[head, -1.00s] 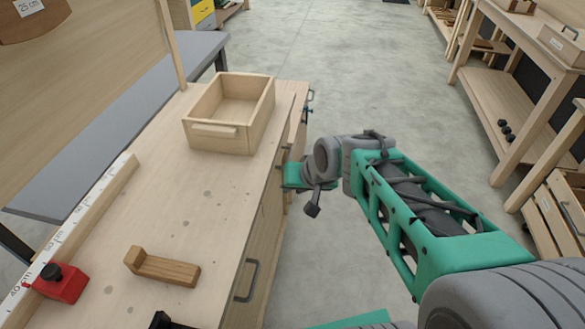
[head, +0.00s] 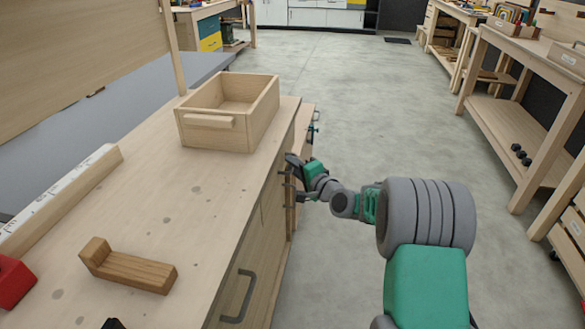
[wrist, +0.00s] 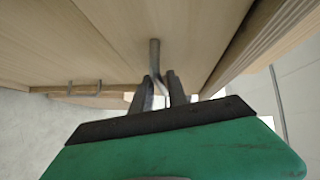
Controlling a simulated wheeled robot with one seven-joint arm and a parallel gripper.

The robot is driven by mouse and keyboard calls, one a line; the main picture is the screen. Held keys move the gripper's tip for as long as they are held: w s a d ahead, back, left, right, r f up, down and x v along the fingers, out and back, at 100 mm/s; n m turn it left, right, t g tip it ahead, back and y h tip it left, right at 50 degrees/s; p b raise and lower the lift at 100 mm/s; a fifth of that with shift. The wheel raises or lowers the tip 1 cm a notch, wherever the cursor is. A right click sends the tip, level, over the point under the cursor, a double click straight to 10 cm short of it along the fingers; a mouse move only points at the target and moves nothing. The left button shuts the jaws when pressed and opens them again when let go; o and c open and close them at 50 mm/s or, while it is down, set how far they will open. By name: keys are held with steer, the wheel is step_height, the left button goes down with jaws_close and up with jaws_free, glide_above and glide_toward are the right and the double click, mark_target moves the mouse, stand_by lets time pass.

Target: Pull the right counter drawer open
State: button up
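The wooden counter (head: 215,215) runs along the left of the head view, its drawer fronts facing right. My gripper (head: 288,172) is at the far part of that front, beside a drawer handle. In the wrist view my gripper's two dark fingers (wrist: 161,82) are close together on either side of the thin grey bar handle (wrist: 154,58). Whether they press on it is unclear. The wooden drawer front (wrist: 120,30) fills the top of that view. My gripper largely hides this handle in the head view.
A nearer front has a dark handle (head: 238,297). On the counter top are an open wooden box (head: 215,135), a wooden block piece (head: 130,268) and a red object (head: 14,283). The floor (head: 345,90) is clear; shelving (head: 520,130) stands at right.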

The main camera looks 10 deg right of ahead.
steer(key=shift+w+a, duration=0.1)
steer(key=shift+w, duration=0.1)
steer(key=shift+c, duration=0.6)
jaws_close()
stand_by(0.7)
